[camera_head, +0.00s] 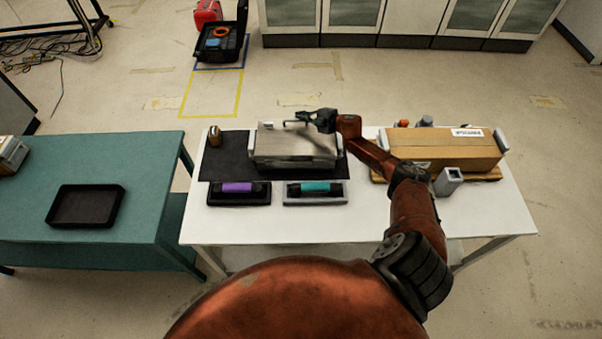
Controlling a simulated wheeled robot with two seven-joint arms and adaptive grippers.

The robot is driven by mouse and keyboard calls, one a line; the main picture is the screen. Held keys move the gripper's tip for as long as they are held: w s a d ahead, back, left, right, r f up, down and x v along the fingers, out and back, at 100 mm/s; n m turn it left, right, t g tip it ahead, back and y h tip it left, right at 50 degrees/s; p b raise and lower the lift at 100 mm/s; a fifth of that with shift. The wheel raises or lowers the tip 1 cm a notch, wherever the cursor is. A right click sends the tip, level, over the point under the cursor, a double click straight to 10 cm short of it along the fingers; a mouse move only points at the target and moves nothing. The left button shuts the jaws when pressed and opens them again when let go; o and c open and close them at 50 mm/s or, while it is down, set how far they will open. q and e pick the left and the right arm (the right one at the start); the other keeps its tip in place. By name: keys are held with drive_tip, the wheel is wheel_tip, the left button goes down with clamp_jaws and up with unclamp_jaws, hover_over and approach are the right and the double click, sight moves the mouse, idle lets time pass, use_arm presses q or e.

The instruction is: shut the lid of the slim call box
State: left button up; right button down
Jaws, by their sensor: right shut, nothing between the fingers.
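A silver-grey box (294,150), which I take to be the slim call box, sits on a black mat (227,160) on the white table. A broad pale metal face shows on its upper side; I cannot tell how far its lid stands open. My right gripper (301,117) is shut and empty, at the box's far upper edge, near a thin pale bar there. I cannot tell whether it touches the box. The purple handset (237,188) and the teal handset (315,188) lie in cradles in front of the box. My left gripper is out of view.
A cardboard box (444,148) stands on the right of the white table (360,222), beside a grey square holder (448,181). A small brown-and-metal object (215,136) stands at the mat's far left corner. A teal table (140,170) with a black tray (86,206) is at left.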

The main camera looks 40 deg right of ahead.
drive_tip(key=shift+r, duration=0.1)
drive_tip(key=s+d+r+p, duration=0.1)
drive_tip(key=s+d+r, duration=0.1)
drive_tip(key=r, duration=0.3)
drive_tip(key=s+d+r+p, duration=0.2)
drive_tip(key=s+r, duration=0.2)
drive_tip(key=r, duration=0.1)
drive_tip(key=shift+d+r, duration=0.3)
drive_tip(key=shift+r, duration=0.05)
drive_tip(key=shift+w, duration=0.1)
